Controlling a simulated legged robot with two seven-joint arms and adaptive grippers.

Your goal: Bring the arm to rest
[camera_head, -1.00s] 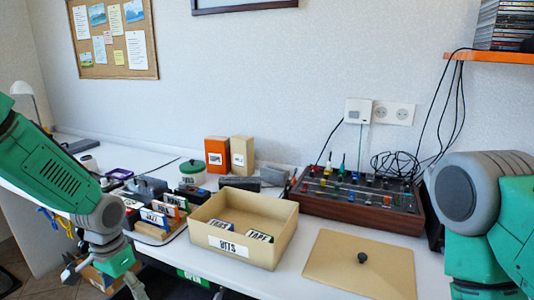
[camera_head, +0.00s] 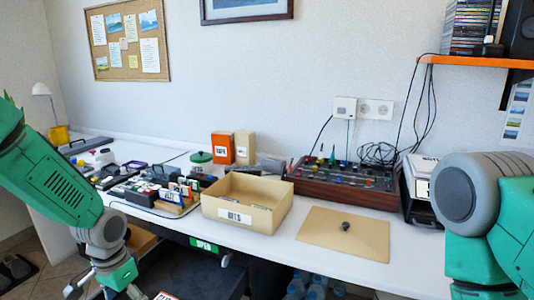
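My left arm comes in from the left, and its gripper (camera_head: 104,291) hangs low at the bottom left, in front of the desk edge. Its fingers are spread apart with nothing seen between them, though the tips are partly cut off by the frame. My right arm shows only as a green and grey link at the right edge; its gripper is out of frame. An open tan box (camera_head: 220,213) with a white label stands on the white desk (camera_head: 278,249). Its flat tan lid (camera_head: 318,236) with a dark knob lies to its right.
A card rack (camera_head: 178,206) stands left of the box. An orange box (camera_head: 222,147) and a tan box (camera_head: 245,148) stand behind. A wooden control panel (camera_head: 345,189) with cables is at the back right. An orange shelf (camera_head: 480,62) holds stacked cases.

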